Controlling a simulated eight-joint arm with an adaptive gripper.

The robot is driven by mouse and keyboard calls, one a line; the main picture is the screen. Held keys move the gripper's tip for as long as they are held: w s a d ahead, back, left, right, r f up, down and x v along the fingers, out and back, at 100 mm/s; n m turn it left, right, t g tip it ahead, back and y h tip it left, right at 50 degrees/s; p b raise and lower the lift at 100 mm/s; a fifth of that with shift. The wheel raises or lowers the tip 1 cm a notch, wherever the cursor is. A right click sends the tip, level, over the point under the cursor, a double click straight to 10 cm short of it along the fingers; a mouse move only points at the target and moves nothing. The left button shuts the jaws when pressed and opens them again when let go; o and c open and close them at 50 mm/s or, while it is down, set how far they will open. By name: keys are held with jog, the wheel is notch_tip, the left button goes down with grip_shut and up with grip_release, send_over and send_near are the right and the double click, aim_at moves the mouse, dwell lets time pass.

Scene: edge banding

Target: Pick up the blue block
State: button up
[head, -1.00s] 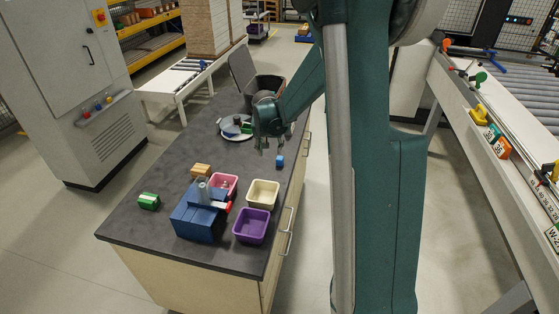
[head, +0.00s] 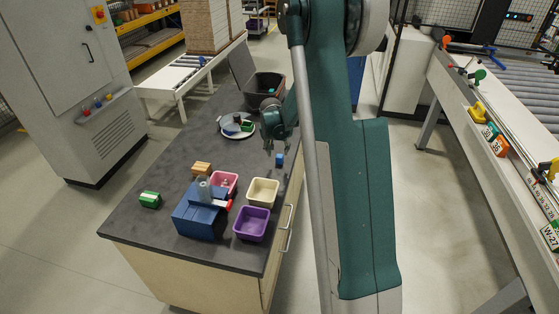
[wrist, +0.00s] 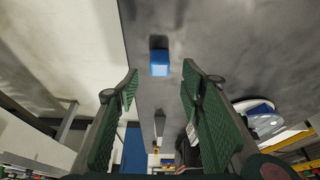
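The blue block (head: 279,160) is a small cube on the dark worktop, near its right edge. In the wrist view the blue block (wrist: 160,63) lies ahead of the fingertips, in line with the gap between them.
A plate (head: 231,127) with small items stands behind left, a dark bin (head: 265,88) behind. Cream (head: 263,193), purple (head: 252,223) and pink (head: 222,184) trays, a blue machine (head: 198,214), a wooden block (head: 201,169) and a green block (head: 150,200) are nearer. The worktop left of the blue block is clear.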

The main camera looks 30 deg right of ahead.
aim_at(279, 156)
jog(key=shift+f, duration=0.1)
jog(key=shift+x, duration=1.2)
jog(key=shift+d, duration=0.1)
jog(key=shift+b+x, duration=0.3)
jog(key=shift+x, duration=2.25)
jog(key=shift+w+d, duration=0.1)
jog(key=shift+w, duration=0.05)
jog(key=c, duration=1)
